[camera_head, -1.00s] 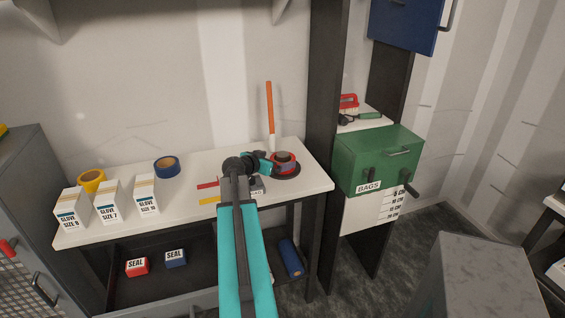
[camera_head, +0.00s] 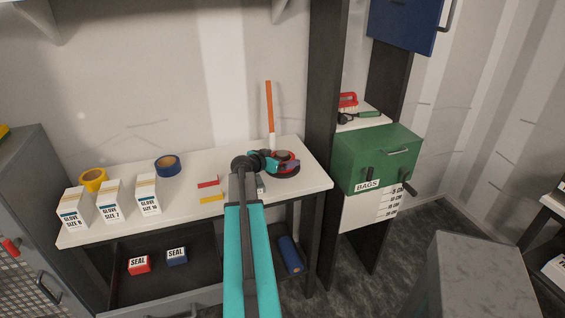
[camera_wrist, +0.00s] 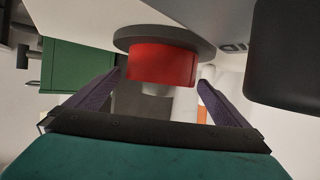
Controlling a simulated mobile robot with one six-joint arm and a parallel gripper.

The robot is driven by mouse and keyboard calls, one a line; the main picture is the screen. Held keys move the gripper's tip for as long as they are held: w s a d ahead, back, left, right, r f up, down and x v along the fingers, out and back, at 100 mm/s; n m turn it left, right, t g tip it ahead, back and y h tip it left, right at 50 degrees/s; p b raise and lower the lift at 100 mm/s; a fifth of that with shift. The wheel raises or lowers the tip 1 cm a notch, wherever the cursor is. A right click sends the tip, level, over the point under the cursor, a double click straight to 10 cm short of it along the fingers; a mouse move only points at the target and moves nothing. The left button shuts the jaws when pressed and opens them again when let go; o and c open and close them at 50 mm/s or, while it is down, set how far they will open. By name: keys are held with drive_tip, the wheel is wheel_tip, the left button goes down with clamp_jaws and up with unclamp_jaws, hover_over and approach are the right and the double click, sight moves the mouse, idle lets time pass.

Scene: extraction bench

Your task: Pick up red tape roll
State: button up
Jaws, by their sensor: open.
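The red tape roll (camera_head: 293,156) sits on a dark round base at the right end of the white bench, partly hidden by my gripper. In the wrist view the red roll (camera_wrist: 162,66) shows beneath a dark disc (camera_wrist: 165,38), centred between the fingers. My gripper (camera_head: 284,161) is open, its two fingers reaching toward the roll's sides; the wrist view shows it too (camera_wrist: 155,95). I cannot tell whether the fingers touch the roll. Nothing is held.
An orange-and-white stick (camera_head: 270,110) stands behind the roll. A dark post (camera_head: 325,120) and a green BAGS box (camera_head: 375,155) are close on the right. Yellow tape (camera_head: 93,179), blue tape (camera_head: 167,165) and glove boxes (camera_head: 109,202) stand at the left. Bench space between is mostly clear.

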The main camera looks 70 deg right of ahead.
drive_tip(key=c, duration=1.2)
drive_tip(key=shift+o, duration=0.2)
drive_tip(key=shift+r, duration=0.1)
drive_tip(key=shift+r+b, duration=1.45)
drive_tip(key=shift+r, duration=3.5)
